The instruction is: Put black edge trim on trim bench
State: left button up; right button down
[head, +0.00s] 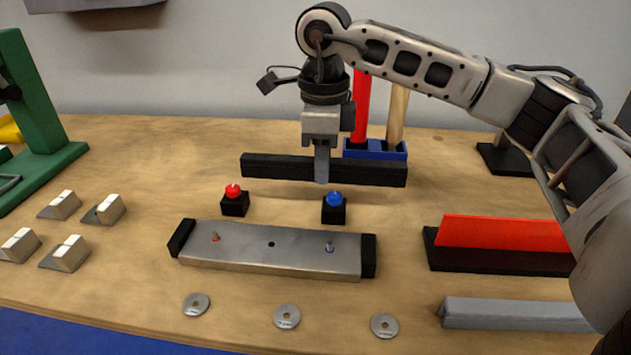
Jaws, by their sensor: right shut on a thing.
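The black edge trim (275,167) is a long, straight black bar behind the red and blue buttons. My right gripper (322,165) points down and is shut on it near its middle. The trim lies roughly level, apparently a little above the table. My left gripper is out of view.
A red button (234,200) and a blue button (334,208) stand between trim and plate. A blue holder (375,151) with upright handles is close behind. A red bar (500,233) in a black base and a grey bar (515,314) lie right. Washers (286,317) lie in front.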

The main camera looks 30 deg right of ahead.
aim_at(316, 201)
jog(key=w+f, duration=0.2)
jog(key=f, duration=0.1)
jog(key=shift+w+d+f, duration=0.15)
jog(key=shift+w+d, duration=0.05)
jog(key=shift+w, duration=0.1)
jog(key=shift+w+f, duration=0.2)
jog(key=shift+f, duration=1.5)
jog(key=shift+f, duration=0.25)
jog(key=c, duration=1.3)
grip_release()
jog(key=shift+r, duration=0.1)
jog(key=shift+o, duration=0.2)
notch_tip(316, 201, up, 12)
jog(key=shift+r, duration=0.2)
